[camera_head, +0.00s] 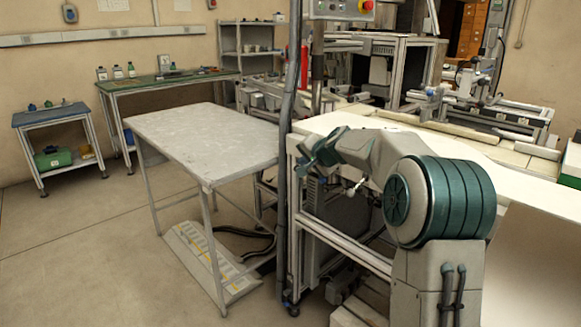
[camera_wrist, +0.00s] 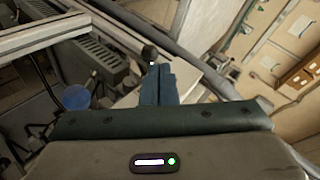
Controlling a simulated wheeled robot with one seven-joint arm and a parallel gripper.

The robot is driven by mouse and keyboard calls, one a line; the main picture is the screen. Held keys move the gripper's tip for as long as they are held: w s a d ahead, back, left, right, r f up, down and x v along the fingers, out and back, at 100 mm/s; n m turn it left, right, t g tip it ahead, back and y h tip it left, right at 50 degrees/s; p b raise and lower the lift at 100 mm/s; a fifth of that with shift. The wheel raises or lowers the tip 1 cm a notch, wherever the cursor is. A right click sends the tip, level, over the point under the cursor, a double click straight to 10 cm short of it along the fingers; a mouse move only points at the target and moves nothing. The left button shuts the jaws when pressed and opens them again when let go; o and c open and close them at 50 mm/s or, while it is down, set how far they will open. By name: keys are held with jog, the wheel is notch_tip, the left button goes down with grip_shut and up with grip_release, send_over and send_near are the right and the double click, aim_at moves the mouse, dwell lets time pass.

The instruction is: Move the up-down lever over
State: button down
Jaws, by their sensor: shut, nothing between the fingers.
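My gripper (camera_head: 308,160) is at the end of my arm, beside the corner of the white-topped machine frame and close to the dark upright post. In the wrist view its two blue-teal fingers (camera_wrist: 158,84) are shut together with nothing between them. A round dark knob (camera_wrist: 149,52), which looks like the lever's end, shows just beyond the fingertips. I cannot tell whether the fingers touch it. Most of its stem is hidden behind the fingers. In the head view I cannot make out the lever for certain.
The dark upright post (camera_head: 290,120) stands right by my gripper. A grey table (camera_head: 205,135) is to its left, and the machine's white top (camera_head: 480,165) extends right behind my arm. In the wrist view a metal frame rail (camera_wrist: 45,40) crosses the upper left. Open floor lies at left.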

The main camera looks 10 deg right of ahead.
jog(key=shift+a+r+p, duration=0.3)
jog(key=shift+r+p, duration=0.25)
jog(key=shift+r, duration=0.25)
jog(key=s+a+f+b+v, duration=0.1)
jog(key=v, duration=1.3)
jog(key=shift+a, duration=0.3)
